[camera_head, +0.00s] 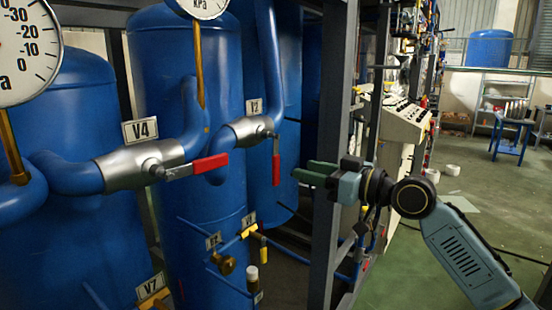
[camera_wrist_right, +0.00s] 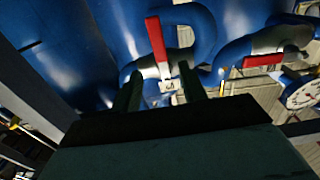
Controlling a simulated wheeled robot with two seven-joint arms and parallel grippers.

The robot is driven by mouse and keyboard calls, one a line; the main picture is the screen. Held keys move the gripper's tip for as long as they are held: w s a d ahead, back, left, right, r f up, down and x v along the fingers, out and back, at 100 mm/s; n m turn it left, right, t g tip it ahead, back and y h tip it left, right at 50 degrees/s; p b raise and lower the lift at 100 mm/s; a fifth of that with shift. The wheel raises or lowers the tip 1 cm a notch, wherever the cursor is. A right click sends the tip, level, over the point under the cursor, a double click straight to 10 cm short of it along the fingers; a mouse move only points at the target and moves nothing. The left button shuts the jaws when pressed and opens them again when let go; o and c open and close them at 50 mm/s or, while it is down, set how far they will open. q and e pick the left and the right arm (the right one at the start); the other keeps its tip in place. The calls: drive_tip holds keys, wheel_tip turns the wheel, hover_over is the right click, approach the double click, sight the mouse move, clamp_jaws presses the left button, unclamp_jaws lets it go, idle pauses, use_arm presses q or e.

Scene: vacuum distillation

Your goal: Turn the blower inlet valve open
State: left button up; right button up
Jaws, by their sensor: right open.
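A silver valve body labelled V4 (camera_head: 140,166) has a red lever (camera_head: 210,165) pointing right, nearly level. I cannot tell which is the blower inlet valve. My right gripper (camera_head: 306,172) is open and empty, to the right of the hanging lever, with its dark fingers pointing left. In the right wrist view, the fingertips (camera_wrist_right: 160,84) stand apart, and one red lever (camera_wrist_right: 157,47) shows beyond the space between them. Another lever (camera_wrist_right: 262,62) lies to the right. My left gripper is out of view.
Blue tanks (camera_head: 180,80) and pipes fill the left and middle. A dark frame post (camera_head: 332,130) stands right behind my right gripper. Two gauges (camera_head: 28,50) hang at the upper left. Open green floor (camera_head: 430,250) lies to the right.

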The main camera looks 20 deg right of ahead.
sight(278, 163)
drive_tip(key=p+x, duration=0.1)
drive_tip(key=x, duration=0.8)
drive_tip(key=shift+w+a+p, duration=0.1)
drive_tip(key=shift+a+p, duration=0.05)
drive_tip(key=shift+p, duration=0.15)
clamp_jaws()
